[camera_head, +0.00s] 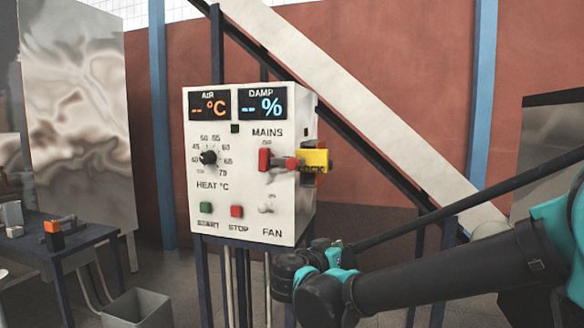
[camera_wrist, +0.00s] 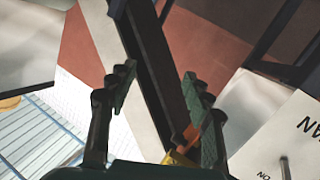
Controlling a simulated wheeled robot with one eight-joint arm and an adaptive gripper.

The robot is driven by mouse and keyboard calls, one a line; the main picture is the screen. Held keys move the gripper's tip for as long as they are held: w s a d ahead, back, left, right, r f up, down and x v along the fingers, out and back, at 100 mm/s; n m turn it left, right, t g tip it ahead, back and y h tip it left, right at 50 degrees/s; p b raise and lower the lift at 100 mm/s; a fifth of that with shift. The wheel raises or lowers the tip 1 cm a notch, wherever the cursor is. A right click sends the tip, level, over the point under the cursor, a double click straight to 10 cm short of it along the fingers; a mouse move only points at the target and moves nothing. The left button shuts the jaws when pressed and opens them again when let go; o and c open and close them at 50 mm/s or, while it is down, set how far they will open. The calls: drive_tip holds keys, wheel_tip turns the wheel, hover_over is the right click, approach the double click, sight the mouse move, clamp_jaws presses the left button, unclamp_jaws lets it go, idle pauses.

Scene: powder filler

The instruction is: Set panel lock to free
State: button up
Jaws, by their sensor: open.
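The white control panel (camera_head: 245,175) stands upright on dark legs in the head view. Its red MAINS lever (camera_head: 264,160) is on the front, with a red and grey bar beside it reaching right. A yellow block (camera_head: 318,157) with dark lettering sits at the panel's right edge; its lock setting cannot be read. My gripper (camera_wrist: 158,82) is open in the wrist view, with nothing between its fingertips. A yellow piece (camera_wrist: 179,159) and an orange piece show low by its right finger. The panel's white face (camera_wrist: 283,133) is further right.
The panel also has a heat knob (camera_head: 208,157), a green START button (camera_head: 205,208), a red STOP button (camera_head: 236,211) and a FAN switch (camera_head: 266,208). A table (camera_head: 62,247) stands left, with a grey bin (camera_head: 138,308) nearby. A diagonal white beam is behind.

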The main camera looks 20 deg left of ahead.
drive_tip(key=s+a+r+t+y, duration=0.1)
drive_tip(key=s+a+r+t, duration=0.25)
drive_tip(key=a+r, duration=0.5)
drive_tip(key=m+t+y, duration=0.2)
drive_tip(key=t+y, duration=0.1)
drive_tip(key=t, duration=0.1)
approach(290, 167)
drive_tip(key=shift+g, duration=0.25)
drive_tip(key=x, duration=1.1)
drive_tip(key=shift+r, duration=0.35)
clamp_jaws()
